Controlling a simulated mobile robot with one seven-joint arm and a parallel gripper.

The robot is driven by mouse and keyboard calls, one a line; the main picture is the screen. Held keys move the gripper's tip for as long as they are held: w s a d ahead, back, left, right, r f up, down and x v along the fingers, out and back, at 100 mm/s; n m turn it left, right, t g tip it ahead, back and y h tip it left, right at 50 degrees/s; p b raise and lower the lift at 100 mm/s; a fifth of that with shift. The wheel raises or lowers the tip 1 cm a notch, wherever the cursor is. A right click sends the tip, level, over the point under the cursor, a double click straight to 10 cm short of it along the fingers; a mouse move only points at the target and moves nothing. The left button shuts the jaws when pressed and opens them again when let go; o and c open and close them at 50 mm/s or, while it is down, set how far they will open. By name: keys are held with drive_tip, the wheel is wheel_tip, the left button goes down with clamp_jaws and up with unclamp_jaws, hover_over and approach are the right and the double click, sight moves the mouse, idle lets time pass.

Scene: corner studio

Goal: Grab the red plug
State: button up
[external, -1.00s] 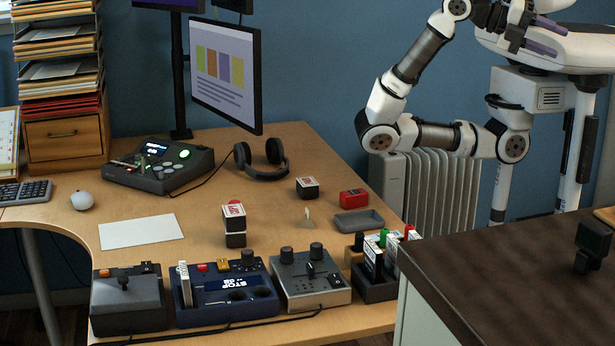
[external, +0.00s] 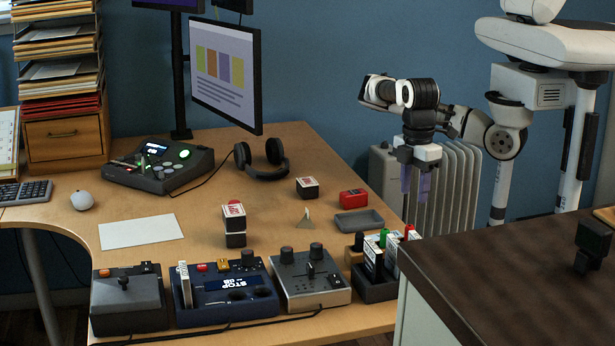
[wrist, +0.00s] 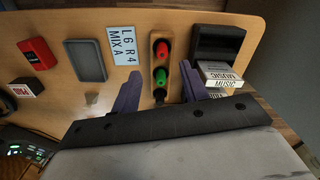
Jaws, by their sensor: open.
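The red plug (wrist: 163,50) stands in a wooden block (wrist: 155,37), in line with a green plug (wrist: 160,75) and a black plug (wrist: 159,95). In the external view the red plug (external: 409,230) shows only its top, partly hidden behind the cartridges; the green plug (external: 382,237) and black plug (external: 358,241) are to its left. My gripper (external: 414,182) is open and empty, its purple fingers pointing down above the block area at the table's right edge. In the wrist view my fingers (wrist: 160,70) appear on either side of the plug row, apart from it.
A dark holder (wrist: 220,37) with labelled cartridges stands close beside the block. A grey tray (external: 358,222), a label card (wrist: 123,45) and a red box (external: 353,198) are on the other side. A dark-topped counter (external: 480,270) stands at the front right.

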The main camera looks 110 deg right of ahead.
sight(410, 226)
drive_tip(key=f, duration=0.5)
drive_tip(key=f+p, duration=0.1)
drive_tip(key=f, duration=0.2)
drive_tip(key=shift+w+a+f, duration=0.1)
drive_tip(key=shift+w+a, duration=0.1)
drive_tip(key=shift+w, duration=0.1)
clamp_jaws()
